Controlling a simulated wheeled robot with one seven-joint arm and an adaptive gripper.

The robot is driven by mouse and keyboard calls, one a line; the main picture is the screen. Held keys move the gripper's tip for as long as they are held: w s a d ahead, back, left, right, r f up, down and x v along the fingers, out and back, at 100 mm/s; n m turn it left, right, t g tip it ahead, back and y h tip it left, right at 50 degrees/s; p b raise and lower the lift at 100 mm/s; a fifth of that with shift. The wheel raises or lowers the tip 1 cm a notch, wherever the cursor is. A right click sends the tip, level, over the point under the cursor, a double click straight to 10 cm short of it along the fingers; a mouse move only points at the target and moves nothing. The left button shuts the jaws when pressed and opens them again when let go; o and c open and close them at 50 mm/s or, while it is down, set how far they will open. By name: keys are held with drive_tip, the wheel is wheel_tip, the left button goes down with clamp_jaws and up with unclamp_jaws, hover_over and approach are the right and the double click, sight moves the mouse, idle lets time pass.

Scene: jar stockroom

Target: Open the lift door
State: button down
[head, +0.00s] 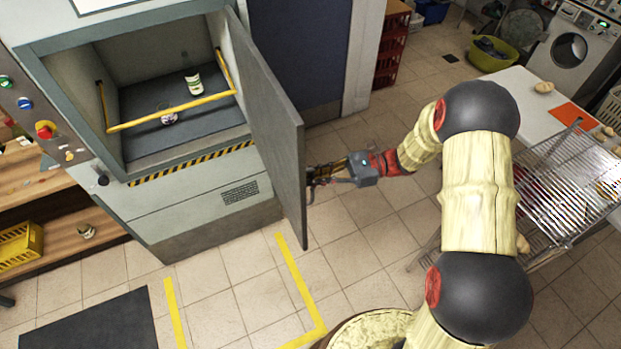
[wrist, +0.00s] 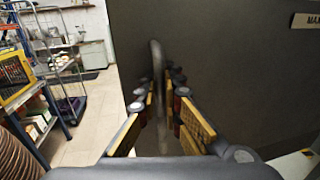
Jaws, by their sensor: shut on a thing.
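The lift door (head: 268,120) is a grey panel hinged at the right side of the lift cabinet (head: 190,195). It stands swung wide open, and the lift compartment shows. In the wrist view the dark door face (wrist: 235,75) fills the middle and right. My gripper (head: 318,176) is at the door's outer face near its free edge. In the wrist view my gripper (wrist: 160,92) has its fingers on either side of the upright door handle (wrist: 157,62) and is shut on it.
A yellow bar (head: 175,112) crosses the compartment, with a white and green jar (head: 194,84) and a small item (head: 168,118) inside. A wire rack (head: 570,170) and white table (head: 515,95) stand right of my arm. Tiled floor (head: 345,235) below the door is clear.

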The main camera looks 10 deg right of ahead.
drive_tip(key=shift+d, duration=0.2)
drive_tip(key=c, duration=2.2)
unclamp_jaws()
drive_tip(key=shift+c, duration=0.2)
drive_tip(key=w+d, duration=0.1)
drive_tip(key=d, duration=1.1)
drive_tip(key=shift+w, duration=0.35)
drive_tip(key=shift+a, duration=0.1)
